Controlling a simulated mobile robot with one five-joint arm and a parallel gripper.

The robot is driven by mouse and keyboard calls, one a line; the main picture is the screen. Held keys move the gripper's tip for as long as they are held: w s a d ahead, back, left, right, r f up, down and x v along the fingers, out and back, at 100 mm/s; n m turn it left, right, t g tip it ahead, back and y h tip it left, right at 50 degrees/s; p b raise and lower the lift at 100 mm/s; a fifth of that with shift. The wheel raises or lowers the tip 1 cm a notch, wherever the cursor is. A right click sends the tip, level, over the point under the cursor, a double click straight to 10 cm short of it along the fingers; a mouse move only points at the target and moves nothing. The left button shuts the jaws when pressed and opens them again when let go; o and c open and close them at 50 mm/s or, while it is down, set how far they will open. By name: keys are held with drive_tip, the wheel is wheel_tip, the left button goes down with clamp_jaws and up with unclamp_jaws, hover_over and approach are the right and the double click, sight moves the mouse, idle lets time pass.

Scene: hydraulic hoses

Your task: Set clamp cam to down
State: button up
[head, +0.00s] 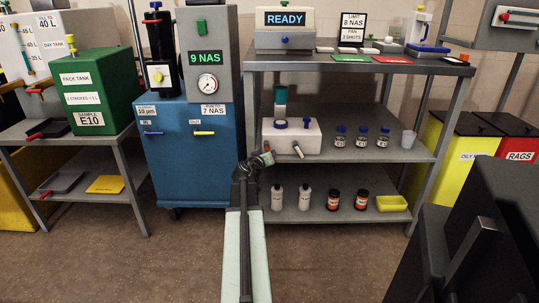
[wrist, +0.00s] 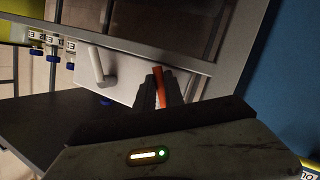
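A white box-shaped unit (head: 291,137) stands on the middle shelf, with a blue knob and a teal-topped cup on top. It also fills the middle of the wrist view (wrist: 125,75). My gripper (head: 262,160) is at the front left of the unit. In the wrist view its dark fingers (wrist: 160,96) are close on both sides of the lever.
Several blue-capped bottles (head: 362,138) and a clear cup (head: 408,139) stand right of the unit. The upper shelf (head: 350,63) overhangs it. A blue cabinet (head: 187,165) stands close on the left.

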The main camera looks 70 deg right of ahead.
drive_tip(key=o, duration=0.4)
drive_tip(key=shift+w+f, duration=0.1)
drive_tip(key=shift+w, duration=0.05)
drive_tip(key=shift+a, duration=0.15)
drive_tip(key=p+v, duration=0.2)
drive_tip(key=v, duration=0.5)
drive_tip(key=shift+a+r, duration=0.2)
drive_tip(key=shift+a, duration=0.15)
